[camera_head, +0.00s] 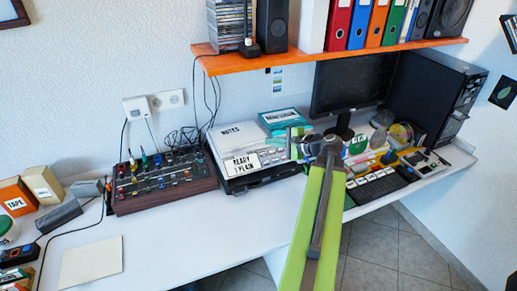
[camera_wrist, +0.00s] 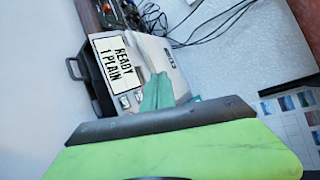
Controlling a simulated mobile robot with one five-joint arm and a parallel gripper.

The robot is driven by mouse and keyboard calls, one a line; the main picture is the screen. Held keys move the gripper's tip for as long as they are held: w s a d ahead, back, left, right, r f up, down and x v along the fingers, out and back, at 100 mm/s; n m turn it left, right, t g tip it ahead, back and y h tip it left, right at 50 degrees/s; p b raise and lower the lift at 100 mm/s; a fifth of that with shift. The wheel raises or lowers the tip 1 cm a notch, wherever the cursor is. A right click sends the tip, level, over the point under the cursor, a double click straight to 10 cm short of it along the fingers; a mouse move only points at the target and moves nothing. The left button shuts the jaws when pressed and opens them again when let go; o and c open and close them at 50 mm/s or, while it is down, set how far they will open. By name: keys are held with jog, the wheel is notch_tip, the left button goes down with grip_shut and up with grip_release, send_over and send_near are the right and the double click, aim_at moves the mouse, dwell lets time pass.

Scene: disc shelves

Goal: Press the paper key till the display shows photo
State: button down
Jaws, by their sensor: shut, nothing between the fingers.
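The printer (camera_head: 262,178) is a grey and black machine on the white desk. Its white display (camera_head: 242,164) reads "READY 1 PLAIN"; in the wrist view the display (camera_wrist: 117,60) shows sideways with the same words. Small light keys (camera_wrist: 128,100) sit beside the display; which one is the paper key I cannot read. My gripper (camera_head: 296,138) is at the printer's right end, its teal fingers together and empty. In the wrist view my gripper (camera_wrist: 158,92) points toward the printer near the keys. Whether it touches the printer I cannot tell.
An orange shelf (camera_head: 330,53) hangs above. The desk front is mostly clear.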

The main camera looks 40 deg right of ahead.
aim_at(263, 154)
jog(key=shift+s, duration=0.1)
jog(key=w+f+b, duration=0.1)
jog(key=f+b, duration=0.1)
jog(key=w+d+f+b, duration=0.1)
jog(key=f+b, duration=0.1)
jog(key=w+f+b, duration=0.1)
jog(key=f+b, duration=0.2)
jog(key=shift+w+d, duration=0.15)
jog(key=shift+d, duration=0.1)
jog(key=shift+w+f+b, duration=0.25)
jog(key=shift+f+b, duration=0.15)
jog(key=shift+d, duration=0.1)
dwell(1.5)
jog(key=shift+w+f+b, duration=0.25)
jog(key=shift+f+b, duration=0.1)
jog(key=shift+w+d+f+b, duration=0.15)
jog(key=shift+f+b, duration=0.25)
dwell(0.5)
jog(key=shift+r, duration=0.1)
jog(key=shift+s+a+r+p, duration=0.2)
jog(key=shift+s+r+p, duration=0.15)
jog(key=shift+r+p, duration=0.35)
